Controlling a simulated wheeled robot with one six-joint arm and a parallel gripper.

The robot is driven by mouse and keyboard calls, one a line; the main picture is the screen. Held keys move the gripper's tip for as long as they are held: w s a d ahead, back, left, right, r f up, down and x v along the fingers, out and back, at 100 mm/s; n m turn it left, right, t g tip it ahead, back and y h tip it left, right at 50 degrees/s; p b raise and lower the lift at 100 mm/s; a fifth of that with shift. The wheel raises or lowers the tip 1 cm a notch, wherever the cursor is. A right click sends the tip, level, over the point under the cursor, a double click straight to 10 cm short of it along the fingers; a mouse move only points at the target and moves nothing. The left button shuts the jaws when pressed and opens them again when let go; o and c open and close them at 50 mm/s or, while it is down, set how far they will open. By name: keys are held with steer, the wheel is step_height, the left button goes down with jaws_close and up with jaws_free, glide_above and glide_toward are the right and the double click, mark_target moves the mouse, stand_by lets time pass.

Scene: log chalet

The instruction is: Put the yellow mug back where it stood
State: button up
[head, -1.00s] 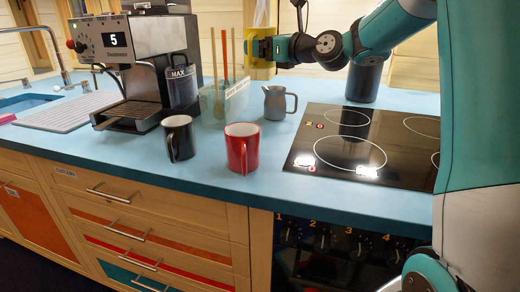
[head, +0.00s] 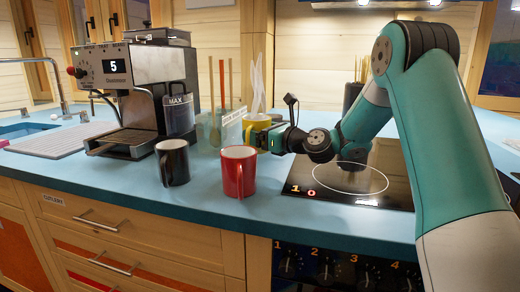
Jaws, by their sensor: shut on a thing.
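The yellow mug (head: 255,123) is upright in the head view, behind the red mug and right of the clear container. Pale steam rises above it. My gripper (head: 268,138) is shut on it from the right and hides part of its side. I cannot tell whether its base touches the counter, because the gripper and the red mug cover the lower part.
A red mug (head: 238,172) and a black mug (head: 173,163) stand near the counter's front edge. A clear container (head: 208,130) with stirrers stands behind them, beside the coffee machine (head: 130,85). The black cooktop (head: 350,185) lies under my arm.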

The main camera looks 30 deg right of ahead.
steer(key=shift+f+b, duration=0.5)
steer(key=shift+f, duration=1.25)
steer(key=shift+f, duration=0.15)
steer(key=o, duration=1.2)
steer(key=shift+c, duration=0.2)
steer(key=shift+s+d, duration=0.1)
steer(key=shift+s, duration=0.05)
steer(key=b+v, duration=0.1)
steer(key=v, duration=1)
steer(key=shift+s+d, duration=0.1)
steer(key=shift+s, duration=0.25)
